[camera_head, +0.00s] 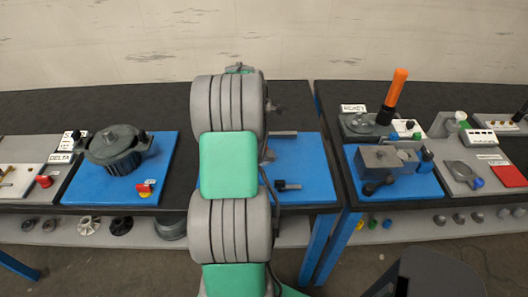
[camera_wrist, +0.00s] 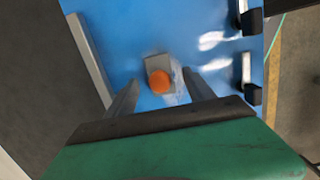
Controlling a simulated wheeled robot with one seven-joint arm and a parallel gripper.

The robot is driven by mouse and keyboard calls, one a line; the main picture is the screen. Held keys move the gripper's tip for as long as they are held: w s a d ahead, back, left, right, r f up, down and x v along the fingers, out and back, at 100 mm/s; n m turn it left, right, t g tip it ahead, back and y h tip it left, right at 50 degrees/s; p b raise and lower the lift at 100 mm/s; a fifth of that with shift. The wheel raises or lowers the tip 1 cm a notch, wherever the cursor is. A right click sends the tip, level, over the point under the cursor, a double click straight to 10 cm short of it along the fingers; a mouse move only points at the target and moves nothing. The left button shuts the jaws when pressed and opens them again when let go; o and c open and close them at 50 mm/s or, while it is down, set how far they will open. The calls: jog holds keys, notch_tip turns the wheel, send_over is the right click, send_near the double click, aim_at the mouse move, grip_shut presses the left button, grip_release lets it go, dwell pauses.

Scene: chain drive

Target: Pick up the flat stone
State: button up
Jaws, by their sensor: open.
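In the wrist view a small grey flat-faced block (camera_wrist: 157,62) lies on a blue board (camera_wrist: 110,25). An orange round thing (camera_wrist: 159,82) shows over its near part. I cannot tell for sure that the grey block is the flat stone. My gripper (camera_wrist: 162,79) is open, with one finger on each side of the block and orange thing. I see no contact, and the height above the board is unclear. In the head view my arm hides the middle of this blue board (camera_head: 316,182), and the block does not show there.
A long grey bar (camera_wrist: 90,60) lies left of the fingers in the wrist view. Black-ended metal parts (camera_wrist: 250,94) sit at the board's right edge. In the head view, a grey motor-like housing (camera_head: 117,148) stands left and a grey block fixture (camera_head: 382,160) right.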

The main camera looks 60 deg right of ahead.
notch_tip(320, 180, down, 3)
jog(key=shift+s+d+r, duration=0.1)
jog(key=shift+s+r, duration=0.05)
jog(key=shift+c, duration=0.3)
grip_shut()
dwell(0.3)
